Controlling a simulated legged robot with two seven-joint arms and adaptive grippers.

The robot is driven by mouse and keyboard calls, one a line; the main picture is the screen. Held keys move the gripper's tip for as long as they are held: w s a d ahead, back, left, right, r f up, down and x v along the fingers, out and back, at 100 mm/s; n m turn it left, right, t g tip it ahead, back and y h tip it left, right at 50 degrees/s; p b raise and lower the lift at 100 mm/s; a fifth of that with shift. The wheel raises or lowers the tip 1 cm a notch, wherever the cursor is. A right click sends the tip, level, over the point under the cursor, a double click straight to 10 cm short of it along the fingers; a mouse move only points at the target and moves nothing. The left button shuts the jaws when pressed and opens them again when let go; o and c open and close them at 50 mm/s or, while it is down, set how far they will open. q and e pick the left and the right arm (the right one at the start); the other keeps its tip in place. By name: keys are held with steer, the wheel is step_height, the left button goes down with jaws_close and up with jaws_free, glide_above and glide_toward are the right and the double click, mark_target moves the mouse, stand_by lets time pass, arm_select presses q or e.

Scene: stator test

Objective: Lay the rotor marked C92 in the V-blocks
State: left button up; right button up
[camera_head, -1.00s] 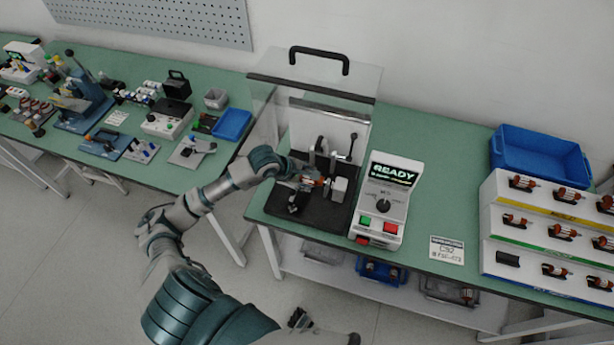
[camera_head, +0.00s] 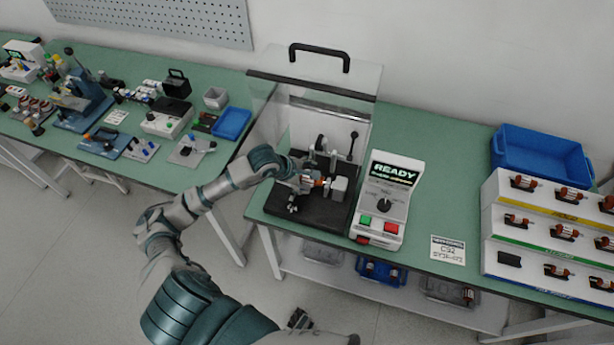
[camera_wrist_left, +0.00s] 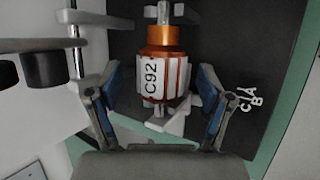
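The rotor (camera_wrist_left: 164,75) has a copper-coloured body and a white label reading C92 in the left wrist view. In the head view it shows small and orange (camera_head: 319,183) on the black plate of the test stand (camera_head: 325,212). Its lower shaft end is at a pale V-block (camera_wrist_left: 172,125); its upper shaft end reaches other pale metal parts. Exact seating in the V-blocks is hard to tell. My left gripper (camera_wrist_left: 158,88) is open, its blue-grey fingers either side of the rotor with gaps. In the head view this gripper (camera_head: 303,182) is over the stand.
A clear guard with a black handle (camera_head: 319,55) stands raised behind the stand. A control box (camera_head: 388,198) reading READY is at its right. A C92 card (camera_head: 447,250), a blue bin (camera_head: 540,165) and a stepped rotor rack (camera_head: 545,238) lie further right. Green tabletop between them is clear.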

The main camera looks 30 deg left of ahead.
arm_select(q)
steer(key=shift+f, duration=0.1)
steer(key=v, duration=1.2)
steer(key=shift+a, duration=0.1)
